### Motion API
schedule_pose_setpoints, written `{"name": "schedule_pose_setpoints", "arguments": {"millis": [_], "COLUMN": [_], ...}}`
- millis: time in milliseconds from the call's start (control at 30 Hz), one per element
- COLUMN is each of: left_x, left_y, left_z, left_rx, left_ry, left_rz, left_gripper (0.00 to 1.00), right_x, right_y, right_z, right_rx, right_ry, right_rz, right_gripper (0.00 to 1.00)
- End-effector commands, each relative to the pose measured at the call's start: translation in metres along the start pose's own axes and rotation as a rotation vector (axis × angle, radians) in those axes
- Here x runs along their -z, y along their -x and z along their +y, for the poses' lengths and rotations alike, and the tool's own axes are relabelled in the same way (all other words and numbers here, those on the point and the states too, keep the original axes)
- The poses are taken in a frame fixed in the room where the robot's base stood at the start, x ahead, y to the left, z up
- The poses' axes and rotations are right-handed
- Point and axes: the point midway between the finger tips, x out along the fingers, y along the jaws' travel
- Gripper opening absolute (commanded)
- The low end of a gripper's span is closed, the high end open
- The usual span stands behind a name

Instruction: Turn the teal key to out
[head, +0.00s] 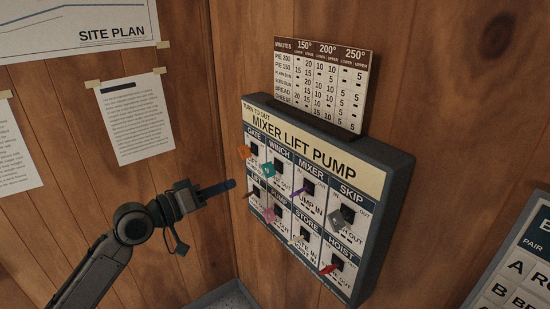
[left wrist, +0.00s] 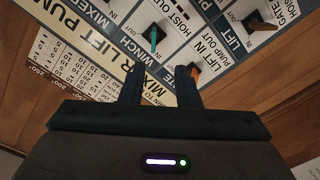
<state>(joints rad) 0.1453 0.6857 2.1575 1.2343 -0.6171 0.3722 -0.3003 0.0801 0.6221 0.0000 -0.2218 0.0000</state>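The teal key (head: 267,170) sits in its lock under the WINCH label, in the top row of the mixer lift pump panel (head: 390,170). It also shows in the left wrist view (left wrist: 154,38), roughly edge-on. I cannot tell which marking it points to. My left gripper (head: 232,184) is just left of the panel, close to the teal key but apart from it. In the left wrist view its two fingers (left wrist: 160,88) stand apart with nothing between them, and the teal key is beyond the gap. My right gripper is not in view.
An orange key (head: 244,152) is left of the teal one, and a purple key (head: 298,192) is right. A brown key (head: 252,191) and a pink key (head: 270,214) are below. A baking-style chart (head: 320,85) stands above the panel. Another board (head: 515,265) is at right.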

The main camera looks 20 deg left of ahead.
Motion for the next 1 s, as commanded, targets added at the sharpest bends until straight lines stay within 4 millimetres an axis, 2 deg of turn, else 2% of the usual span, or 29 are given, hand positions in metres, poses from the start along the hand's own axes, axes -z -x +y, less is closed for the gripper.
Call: {"name": "schedule_pose_setpoints", "arguments": {"millis": [67,267,1000], "left_x": [0.002,0.004,0.003], "left_y": [-0.001,-0.014,-0.100], "left_z": [0.007,0.007,0.007], "left_rx": [-0.013,-0.013,-0.010], "left_ry": [0.002,0.004,0.003], "left_rz": [-0.003,0.001,-0.001], "left_gripper": [0.29,0.29,0.29], "right_x": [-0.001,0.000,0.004], "right_y": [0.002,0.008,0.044], "right_z": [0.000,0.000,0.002], "right_rx": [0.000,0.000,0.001], "right_ry": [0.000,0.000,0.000], "right_rz": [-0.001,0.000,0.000], "right_gripper": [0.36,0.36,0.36]}}
